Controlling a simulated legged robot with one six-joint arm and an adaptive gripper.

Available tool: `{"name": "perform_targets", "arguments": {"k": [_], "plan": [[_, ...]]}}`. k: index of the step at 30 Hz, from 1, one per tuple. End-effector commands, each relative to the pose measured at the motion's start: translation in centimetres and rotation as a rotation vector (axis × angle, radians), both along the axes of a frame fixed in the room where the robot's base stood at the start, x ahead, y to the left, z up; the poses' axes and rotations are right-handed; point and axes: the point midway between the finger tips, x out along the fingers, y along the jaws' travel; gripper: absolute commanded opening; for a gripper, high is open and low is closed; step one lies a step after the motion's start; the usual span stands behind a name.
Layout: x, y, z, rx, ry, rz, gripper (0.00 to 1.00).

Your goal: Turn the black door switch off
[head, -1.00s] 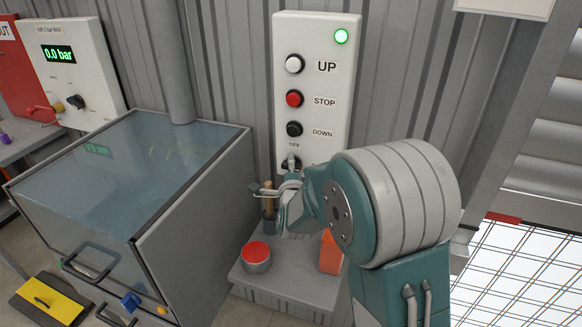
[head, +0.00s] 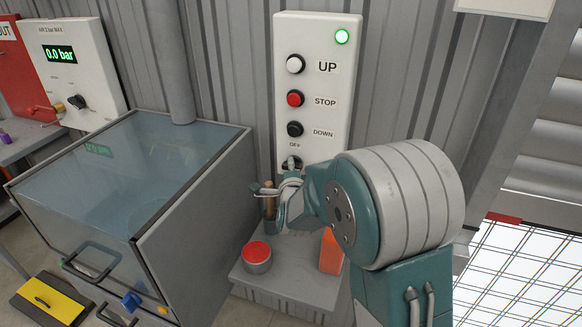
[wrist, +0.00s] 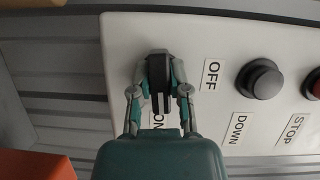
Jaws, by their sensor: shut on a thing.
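The black door switch (wrist: 161,84) is at the bottom of the white control panel (wrist: 125,30), below the DOWN button. In the wrist view my gripper (wrist: 160,68) is shut on its knob, with one finger on each side. The knob's long bar lies toward the ON label (wrist: 157,121), which is partly hidden by my gripper. The OFF label (wrist: 213,75) is clear beside the switch. In the head view the switch (head: 291,162) shows only in part behind my gripper (head: 283,185).
Above the switch are the black DOWN button (head: 295,129), red STOP button (head: 295,98) and white UP button (head: 295,65). A green lamp (head: 342,36) is lit. Below stand a red-topped tin (head: 256,255) and an orange object (head: 331,252) on a grey ledge. A glass-topped cabinet (head: 200,225) is at left.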

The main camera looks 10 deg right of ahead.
Motion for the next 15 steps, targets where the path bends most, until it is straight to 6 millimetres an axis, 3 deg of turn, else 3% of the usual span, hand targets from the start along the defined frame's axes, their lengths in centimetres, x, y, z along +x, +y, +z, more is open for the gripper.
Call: {"name": "perform_targets", "arguments": {"k": [15], "plan": [[-0.09,-0.04,-0.32,-0.379,0.23,0.0,0.0]]}}
